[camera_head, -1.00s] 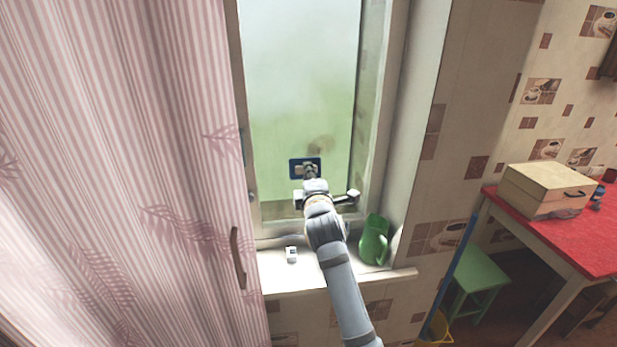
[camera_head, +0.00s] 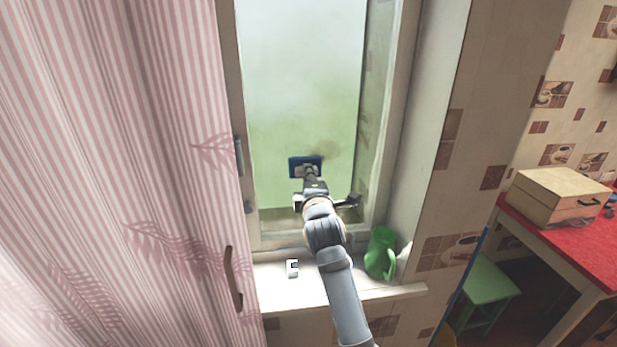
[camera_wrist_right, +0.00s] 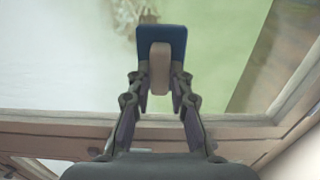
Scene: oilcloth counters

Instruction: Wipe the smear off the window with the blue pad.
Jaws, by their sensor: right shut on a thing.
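The blue pad (camera_head: 293,167) has a pale handle, and my right gripper (camera_head: 309,175) is shut on that handle. The pad is at the lower part of the window (camera_head: 300,80); I cannot tell whether it touches the glass. A faint brown smear (camera_head: 327,151) shows on the glass just up and right of the pad. In the right wrist view the pad (camera_wrist_right: 146,37) stands beyond my fingertips (camera_wrist_right: 160,82), and the smear (camera_wrist_right: 130,13) shows at its upper left, partly hidden by it. My left gripper is not in view.
A striped pink curtain (camera_head: 110,150) fills the left. A box (camera_head: 555,197) sits on a red table (camera_head: 575,245) near a green stool (camera_head: 487,281).

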